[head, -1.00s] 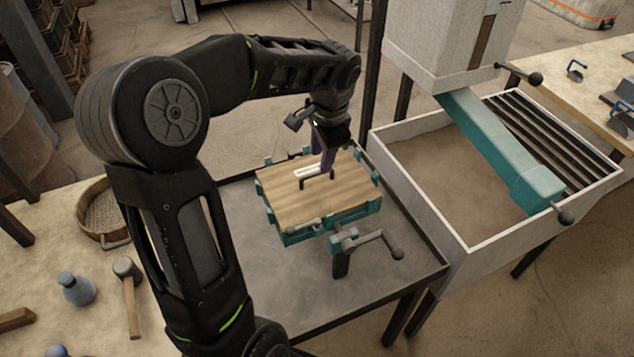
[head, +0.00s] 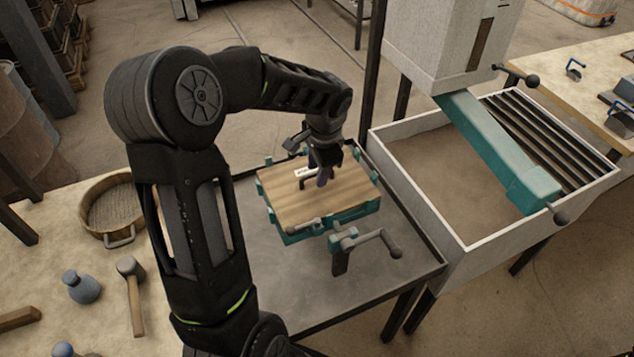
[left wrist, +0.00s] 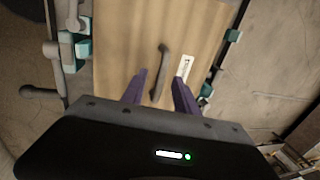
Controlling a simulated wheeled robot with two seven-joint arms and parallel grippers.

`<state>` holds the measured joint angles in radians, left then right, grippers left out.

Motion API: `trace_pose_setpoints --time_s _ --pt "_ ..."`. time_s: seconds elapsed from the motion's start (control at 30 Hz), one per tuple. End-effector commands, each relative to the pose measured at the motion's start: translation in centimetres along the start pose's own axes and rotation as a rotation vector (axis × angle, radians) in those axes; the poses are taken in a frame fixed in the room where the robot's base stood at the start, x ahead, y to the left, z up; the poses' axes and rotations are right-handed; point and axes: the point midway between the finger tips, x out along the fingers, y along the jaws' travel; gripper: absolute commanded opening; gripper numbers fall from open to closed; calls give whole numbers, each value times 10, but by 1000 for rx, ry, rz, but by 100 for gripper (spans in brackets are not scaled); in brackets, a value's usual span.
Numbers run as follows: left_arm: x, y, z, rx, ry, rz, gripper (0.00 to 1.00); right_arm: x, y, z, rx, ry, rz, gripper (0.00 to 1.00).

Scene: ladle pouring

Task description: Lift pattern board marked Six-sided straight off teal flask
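The wooden pattern board (head: 330,197) lies on the teal flask (head: 350,214) on the grey metal table. A dark bar handle (head: 307,183) stands on the board, beside a white label that is partly hidden and too small to read. My left gripper (head: 322,180) is over the board at the handle. In the left wrist view its two purple fingers (left wrist: 157,90) are apart, with the handle (left wrist: 161,72) between and ahead of them; the label (left wrist: 185,66) is beside the right finger. No grip on the handle shows. My right gripper is not in view.
A crank clamp (head: 362,242) stands at the flask's front. A sand bin (head: 445,215) with a teal chute (head: 500,150) is to the right. A round sieve (head: 112,208), a mallet (head: 131,280) and a blue-grey bottle (head: 82,287) are on the left bench.

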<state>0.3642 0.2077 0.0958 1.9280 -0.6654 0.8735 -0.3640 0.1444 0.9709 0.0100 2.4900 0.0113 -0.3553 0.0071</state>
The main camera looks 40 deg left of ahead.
Motion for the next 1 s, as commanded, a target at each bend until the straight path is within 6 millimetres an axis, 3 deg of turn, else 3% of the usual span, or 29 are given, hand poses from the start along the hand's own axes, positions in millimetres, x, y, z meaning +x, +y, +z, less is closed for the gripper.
trace_pose_setpoints --time_s 0.43,0.87,1.0 --pt "0 0 0 0 0 0 36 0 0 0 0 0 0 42" --pt "0 0 0 0 -1 0 1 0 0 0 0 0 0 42" --pt "0 0 0 0 -1 0 0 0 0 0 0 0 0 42"
